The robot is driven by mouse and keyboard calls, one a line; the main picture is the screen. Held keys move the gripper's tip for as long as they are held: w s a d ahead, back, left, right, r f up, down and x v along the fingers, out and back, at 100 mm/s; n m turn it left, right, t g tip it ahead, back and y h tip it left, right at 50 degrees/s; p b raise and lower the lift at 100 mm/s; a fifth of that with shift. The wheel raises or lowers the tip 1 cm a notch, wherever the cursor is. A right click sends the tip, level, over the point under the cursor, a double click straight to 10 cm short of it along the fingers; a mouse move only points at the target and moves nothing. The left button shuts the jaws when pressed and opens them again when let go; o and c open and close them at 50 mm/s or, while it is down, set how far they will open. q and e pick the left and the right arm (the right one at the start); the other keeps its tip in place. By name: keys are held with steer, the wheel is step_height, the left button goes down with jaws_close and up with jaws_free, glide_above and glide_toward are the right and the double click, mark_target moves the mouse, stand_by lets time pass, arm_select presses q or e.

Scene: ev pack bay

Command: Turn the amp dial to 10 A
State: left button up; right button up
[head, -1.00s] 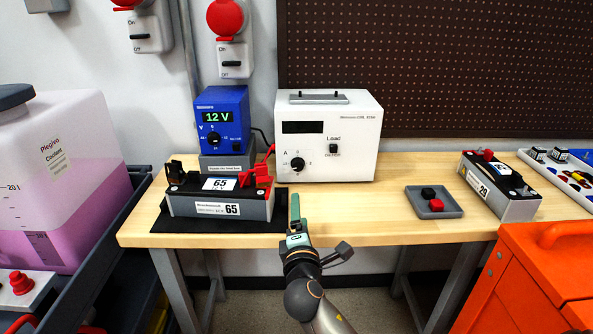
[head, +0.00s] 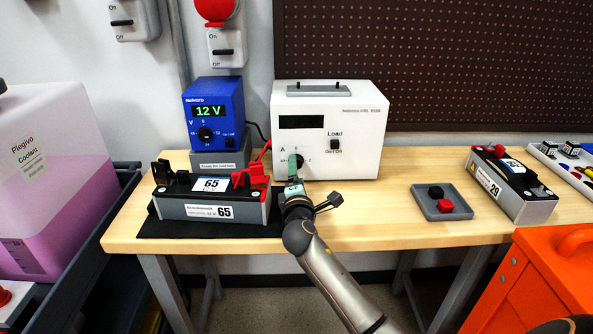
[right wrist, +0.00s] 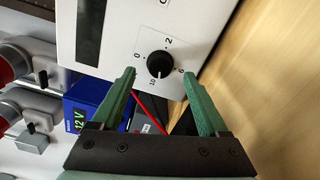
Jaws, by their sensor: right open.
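The amp dial (right wrist: 160,64) is a round black knob on the front of the white load box (head: 350,150). Marks 0, 2, 6 and 10 stand around it; I cannot clearly read where its pointer is. In the head view the dial (head: 300,160) is partly hidden behind a green finger. My right gripper (right wrist: 159,74) is open, its two green fingers on either side of the dial in the wrist view, with nothing between them in contact that I can see. In the head view the right gripper (head: 294,164) is at the box's lower left front. My left gripper is not in view.
The blue 12 V supply (head: 213,105) stands left of the box. Battery 65 (head: 205,208) with red clips lies close left of my right gripper. A grey tray (head: 463,209) and battery 29 (head: 520,190) are on the right. The box's display (head: 302,122) is dark.

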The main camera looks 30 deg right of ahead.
steer(key=shift+x, duration=1.45)
jaws_close()
